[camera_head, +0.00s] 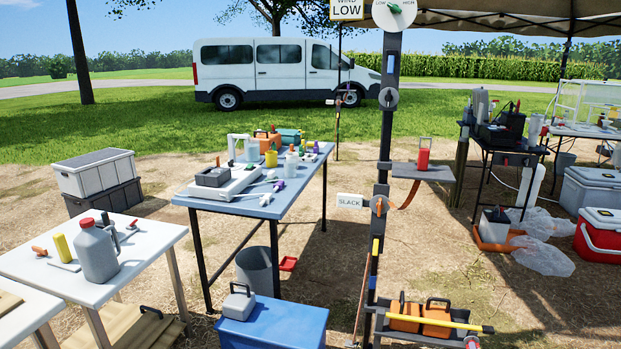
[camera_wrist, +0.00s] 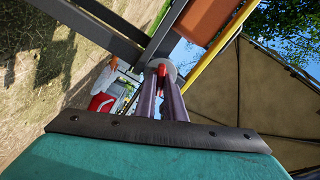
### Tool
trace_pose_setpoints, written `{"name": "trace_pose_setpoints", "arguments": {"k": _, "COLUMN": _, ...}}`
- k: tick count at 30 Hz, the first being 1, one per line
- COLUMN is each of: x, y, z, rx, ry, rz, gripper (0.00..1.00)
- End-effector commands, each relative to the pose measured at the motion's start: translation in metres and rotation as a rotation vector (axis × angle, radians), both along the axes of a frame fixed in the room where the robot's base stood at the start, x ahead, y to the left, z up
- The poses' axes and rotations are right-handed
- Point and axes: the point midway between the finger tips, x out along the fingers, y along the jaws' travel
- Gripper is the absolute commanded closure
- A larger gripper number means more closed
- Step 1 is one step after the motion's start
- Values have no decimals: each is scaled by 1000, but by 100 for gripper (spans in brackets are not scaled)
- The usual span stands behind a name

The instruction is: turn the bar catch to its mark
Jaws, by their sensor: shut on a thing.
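In the wrist view a red bar catch (camera_wrist: 161,70) stands out from a round pale grey disc (camera_wrist: 171,66) on a dark frame. My gripper (camera_wrist: 162,79) is shut on the catch, its two long purple-grey fingers closing on the red part from either side. The fingers hide part of the catch, and I cannot make out its mark or its exact angle. In the head view a small red and grey piece (camera_head: 471,342) shows at the bottom edge, below the end of a yellow bar. I cannot tell whether it is the catch. My gripper is not clear there.
Orange cases (camera_head: 421,318) stand on a low shelf on the dark post, with the yellow bar (camera_head: 455,324) across them. The wrist view shows an orange surface (camera_wrist: 211,18) close to my fingers. A red cooler (camera_head: 598,235) stands right. Bare ground lies between tables.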

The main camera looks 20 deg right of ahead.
Motion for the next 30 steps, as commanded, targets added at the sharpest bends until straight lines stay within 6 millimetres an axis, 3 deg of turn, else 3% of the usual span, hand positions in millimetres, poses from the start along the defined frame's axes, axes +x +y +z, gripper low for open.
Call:
{"name": "trace_pose_setpoints", "arguments": {"k": 21, "x": -3, "y": -4, "z": 3, "rx": 334, "ry": -248, "rz": -9, "gripper": 100}}
{"name": "trace_pose_setpoints", "arguments": {"k": 30, "x": -3, "y": -4, "z": 1, "rx": 363, "ry": -270, "rz": -9, "gripper": 100}}
